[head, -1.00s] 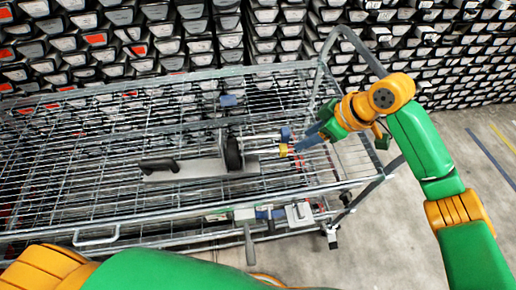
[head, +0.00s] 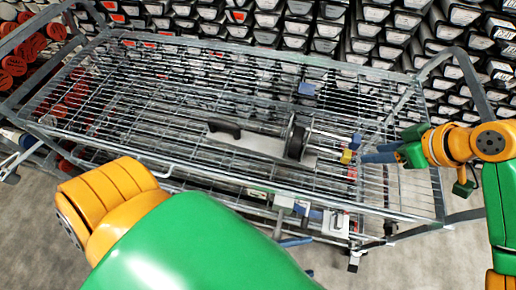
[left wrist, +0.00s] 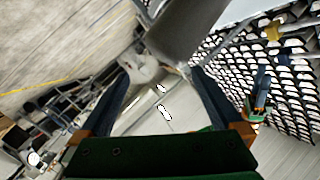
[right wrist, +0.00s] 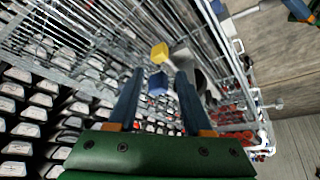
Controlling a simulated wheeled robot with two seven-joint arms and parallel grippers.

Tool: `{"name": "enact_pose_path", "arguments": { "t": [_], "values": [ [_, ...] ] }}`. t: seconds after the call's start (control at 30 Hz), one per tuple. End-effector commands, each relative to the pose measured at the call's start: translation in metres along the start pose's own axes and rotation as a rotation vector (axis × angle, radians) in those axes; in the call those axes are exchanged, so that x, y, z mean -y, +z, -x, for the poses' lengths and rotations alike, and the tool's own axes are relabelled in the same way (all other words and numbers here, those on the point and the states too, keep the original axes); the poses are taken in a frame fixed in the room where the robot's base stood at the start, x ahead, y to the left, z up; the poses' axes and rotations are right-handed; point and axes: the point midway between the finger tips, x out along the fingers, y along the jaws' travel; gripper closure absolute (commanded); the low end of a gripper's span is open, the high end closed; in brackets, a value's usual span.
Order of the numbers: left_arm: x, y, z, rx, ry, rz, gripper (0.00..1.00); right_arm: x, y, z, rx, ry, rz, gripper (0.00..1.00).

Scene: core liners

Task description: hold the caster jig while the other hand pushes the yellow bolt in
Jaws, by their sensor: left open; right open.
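The caster jig lies on the wire cart's top rack. It has a flat grey plate (head: 252,142), a black handle (head: 224,128) and an upright dark wheel (head: 297,140). The yellow bolt head (head: 347,157) sticks out right of the wheel, beside a blue head (head: 356,140). My right gripper (head: 368,153) is open just right of them. In the right wrist view the yellow head (right wrist: 160,52) lies beyond the fingertips, and the blue head (right wrist: 157,84) shows between them.
The wire cart (head: 110,130) has raised rails (head: 462,75) at its ends. Its lower level holds grey and blue parts (head: 335,222) under the front edge. Bare floor (head: 400,265) is in front.

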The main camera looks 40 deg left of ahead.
Motion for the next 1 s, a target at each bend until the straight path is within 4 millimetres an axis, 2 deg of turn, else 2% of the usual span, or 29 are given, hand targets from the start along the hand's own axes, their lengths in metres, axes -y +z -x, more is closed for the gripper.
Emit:
{"name": "enact_pose_path", "arguments": {
  "t": [0.03,0.07,0.1,0.17,0.2,0.3,0.37,0.4,0.5,0.6,0.73,1.0],
  "values": [
    [0.036,-0.008,-0.013,-0.021,-0.117,-0.016,0.0,0.0,0.0,0.0,0.0,0.0,0.0,0.5],
    [0.061,-0.012,-0.02,-0.027,-0.194,-0.034,0.0,0.0,0.0,0.0,0.0,0.0,0.0,0.5],
    [0.094,-0.017,-0.025,-0.031,-0.296,-0.058,0.0,0.0,0.0,0.0,0.0,0.0,0.0,0.5],
    [0.144,-0.025,-0.028,-0.036,-0.449,-0.094,0.0,0.0,0.0,0.0,0.0,0.0,0.0,0.5],
    [0.176,-0.031,-0.025,-0.037,-0.551,-0.115,0.0,0.0,0.0,0.0,0.0,0.0,0.0,0.5],
    [0.253,-0.044,-0.009,-0.021,-0.805,-0.13,0.0,0.0,0.0,0.0,0.0,0.0,0.0,0.5],
    [0.286,-0.034,0.003,0.034,-0.951,-0.007,0.0,0.0,0.0,0.0,0.0,0.0,0.0,0.5],
    [0.29,-0.018,0.004,0.082,-0.998,0.12,0.0,0.0,0.0,0.0,0.0,0.0,0.0,0.5],
    [0.281,0.015,-0.002,0.162,-1.05,0.393,0.0,0.0,0.0,0.0,0.0,0.0,0.0,0.5],
    [0.271,0.031,-0.007,0.2,-1.069,0.553,0.0,0.0,0.0,0.0,0.0,0.0,0.0,0.5],
    [0.275,0.041,-0.014,0.212,-1.075,0.615,0.0,0.0,0.0,0.0,0.0,0.0,0.0,0.5],
    [0.312,0.063,-0.038,0.211,-1.073,0.613,0.0,0.0,0.0,0.0,0.0,0.0,0.0,0.5]
  ]
}}
